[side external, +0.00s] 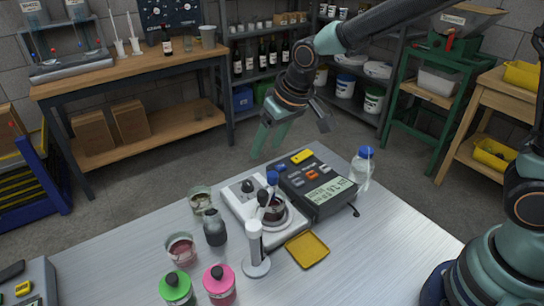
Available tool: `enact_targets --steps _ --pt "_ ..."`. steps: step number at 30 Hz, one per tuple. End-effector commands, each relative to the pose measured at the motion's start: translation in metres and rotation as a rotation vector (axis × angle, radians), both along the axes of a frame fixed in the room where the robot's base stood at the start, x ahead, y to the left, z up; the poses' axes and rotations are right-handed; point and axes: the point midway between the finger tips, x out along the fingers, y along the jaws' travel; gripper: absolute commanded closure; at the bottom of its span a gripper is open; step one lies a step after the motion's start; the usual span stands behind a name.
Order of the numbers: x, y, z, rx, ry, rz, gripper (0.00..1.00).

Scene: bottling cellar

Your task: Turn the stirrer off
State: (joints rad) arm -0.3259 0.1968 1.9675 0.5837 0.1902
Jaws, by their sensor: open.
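The stirrer (238,204) is a flat white unit on the metal table, with a dark knob (247,186) at its far end. A beaker of dark red liquid (274,210) stands on its plate. A probe stand (255,252) in white is in front of it, and blue-capped probes (272,179) reach over the beaker. My gripper (266,153) is open and empty, with teal fingers pointing down. It is in the air above and beyond the knob, apart from the stirrer. The knob's exact setting is too small to read.
A dark grey meter (318,205) with a lit display sits right of the stirrer, beside a blue-capped bottle (362,168). A yellow tray (306,249) lies in front. Glass beakers (181,248), a dark bottle (214,228) and green- and pink-lidded jars (219,283) stand left. The table's right front is clear.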

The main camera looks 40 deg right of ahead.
Motion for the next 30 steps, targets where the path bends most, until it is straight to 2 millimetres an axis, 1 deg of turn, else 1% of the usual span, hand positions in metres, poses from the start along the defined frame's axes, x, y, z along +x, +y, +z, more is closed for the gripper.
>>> enact_targets --steps 1,6,11,24,30 --pt "0.003 0.007 -0.008 0.000 0.009 0.006 0.38" --pt "0.008 0.016 -0.018 0.002 0.011 0.013 0.38" --pt "0.013 0.017 -0.032 0.001 0.013 0.012 0.38" --pt "0.040 0.020 -0.099 -0.003 0.011 0.010 0.38" --pt "0.049 0.021 -0.119 -0.004 0.008 0.009 0.38"
